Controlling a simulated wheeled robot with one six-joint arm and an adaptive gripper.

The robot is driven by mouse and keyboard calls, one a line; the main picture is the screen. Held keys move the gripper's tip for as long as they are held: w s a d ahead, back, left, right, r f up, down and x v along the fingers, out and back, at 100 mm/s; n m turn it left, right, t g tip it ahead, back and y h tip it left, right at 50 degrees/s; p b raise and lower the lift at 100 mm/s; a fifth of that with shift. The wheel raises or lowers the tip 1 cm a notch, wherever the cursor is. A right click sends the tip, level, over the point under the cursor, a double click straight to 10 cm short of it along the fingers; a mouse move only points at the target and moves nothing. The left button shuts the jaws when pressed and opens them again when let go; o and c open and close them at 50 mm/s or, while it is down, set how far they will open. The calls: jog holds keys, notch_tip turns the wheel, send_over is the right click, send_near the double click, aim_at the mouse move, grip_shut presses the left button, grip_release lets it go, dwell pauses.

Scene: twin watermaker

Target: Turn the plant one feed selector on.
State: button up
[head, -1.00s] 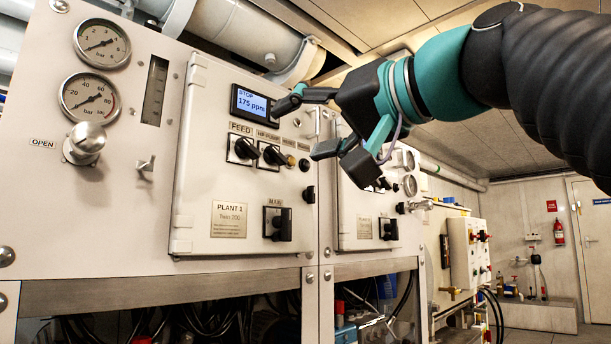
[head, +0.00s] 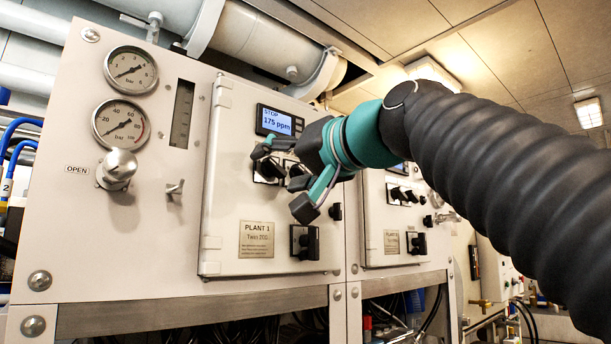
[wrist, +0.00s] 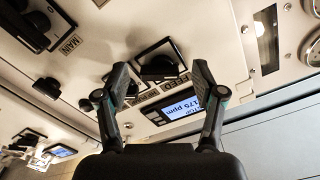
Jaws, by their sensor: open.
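The plant one feed selector (wrist: 158,67) is a black knob on a square plate on the Plant 1 door. In the wrist view it shows between and just beyond the fingertips, with its FEED label below it. My gripper (wrist: 159,78) is open, with one finger on each side of the knob in the picture, and nothing is held. Contact with the knob cannot be told. In the head view my gripper (head: 282,180) is in front of the selector row and hides much of it. The display (head: 276,121) above reads STOP and 175 ppm.
The HP pump selector (wrist: 131,88) sits close beside the feed selector, by the left finger in the wrist view. The MAIN switch (head: 304,242) is below on the same door. Gauges (head: 131,69) and a round knob (head: 117,168) stand to the left. The Plant 2 panel (head: 390,243) is at right.

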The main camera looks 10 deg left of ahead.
jog(key=c, duration=1.1)
jog(key=shift+c, duration=0.2)
jog(key=shift+m, duration=0.3)
jog(key=m+p, duration=0.1)
jog(key=m, duration=0.1)
jog(key=m+p, duration=0.2)
jog(key=m, duration=0.1)
jog(key=shift+s+a+r, duration=0.1)
jog(key=shift+s+r, duration=0.05)
jog(key=shift+r, duration=0.05)
jog(key=m+p, duration=0.2)
jog(key=m, duration=0.1)
jog(key=shift+m, duration=0.4)
jog(key=shift+m+p, duration=0.95)
jog(key=shift+m, duration=0.35)
